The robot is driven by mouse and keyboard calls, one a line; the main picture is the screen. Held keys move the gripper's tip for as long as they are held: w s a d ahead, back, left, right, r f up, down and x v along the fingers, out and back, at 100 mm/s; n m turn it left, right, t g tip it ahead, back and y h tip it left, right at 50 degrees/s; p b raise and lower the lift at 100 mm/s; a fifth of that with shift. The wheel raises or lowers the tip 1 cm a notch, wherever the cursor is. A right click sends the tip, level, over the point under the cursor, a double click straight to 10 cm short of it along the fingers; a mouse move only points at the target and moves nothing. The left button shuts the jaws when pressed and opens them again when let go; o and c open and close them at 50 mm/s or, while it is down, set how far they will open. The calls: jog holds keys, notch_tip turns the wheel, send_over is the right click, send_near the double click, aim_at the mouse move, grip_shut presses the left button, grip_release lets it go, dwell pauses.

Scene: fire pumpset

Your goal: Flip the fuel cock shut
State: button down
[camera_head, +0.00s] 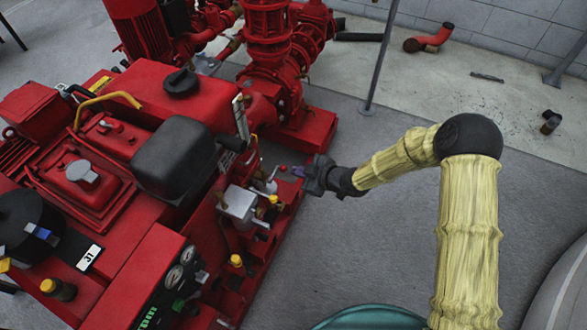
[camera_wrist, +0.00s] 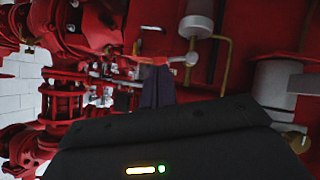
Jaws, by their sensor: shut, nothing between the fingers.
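A small lever with a red tip (camera_head: 283,168) stands out from the side of the red pumpset, beside a grey metal box (camera_head: 238,203); it seems to be the fuel cock, but it is too small to be sure. My gripper (camera_head: 298,171) is shut and empty just to the right of that red tip. In the wrist view my shut fingers (camera_wrist: 157,86) point at the machine, just below a red handle (camera_wrist: 160,59) with a silver end (camera_wrist: 189,60). I cannot tell whether the fingers touch the handle; the fingertips hide part of what lies behind.
Yellow-capped fittings (camera_head: 236,261) sit below the grey box. A thin grey post (camera_head: 381,55) stands behind my arm.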

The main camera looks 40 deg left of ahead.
jog(key=w+p+v, duration=0.2)
jog(key=v, duration=0.8)
jog(key=shift+w+r, duration=0.15)
jog(key=shift+r, duration=0.3)
